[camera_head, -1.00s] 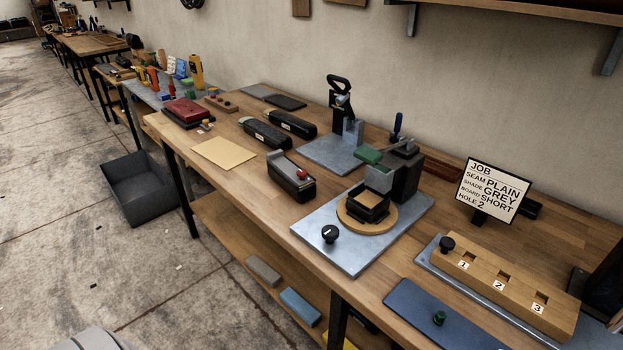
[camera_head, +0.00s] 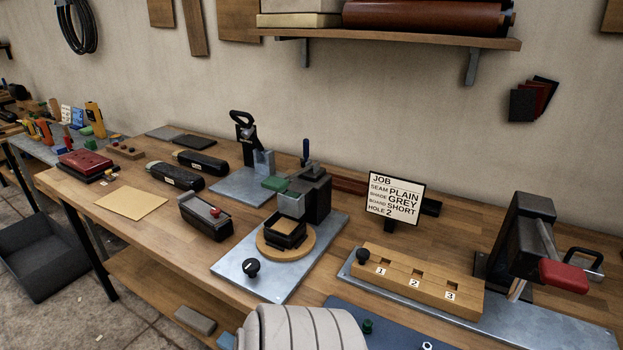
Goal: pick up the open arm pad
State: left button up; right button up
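Two long black pads with small pale labels lie on the wooden bench, left of the middle. The nearer black pad (camera_head: 174,177) and the farther black pad (camera_head: 200,162) lie side by side, apart from each other. From here I cannot tell which pad is open. Neither of my grippers is in view.
A metal plate fixture (camera_head: 240,270) with a round wooden base stands mid-bench. A numbered wooden block (camera_head: 415,285) is at right. A tan sheet (camera_head: 132,203) lies left. A shelf (camera_head: 400,38) hangs above.

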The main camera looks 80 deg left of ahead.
aim_at(219, 232)
jog(key=z, duration=0.15)
jog(key=k, duration=0.95)
jog(key=u, duration=1.55)
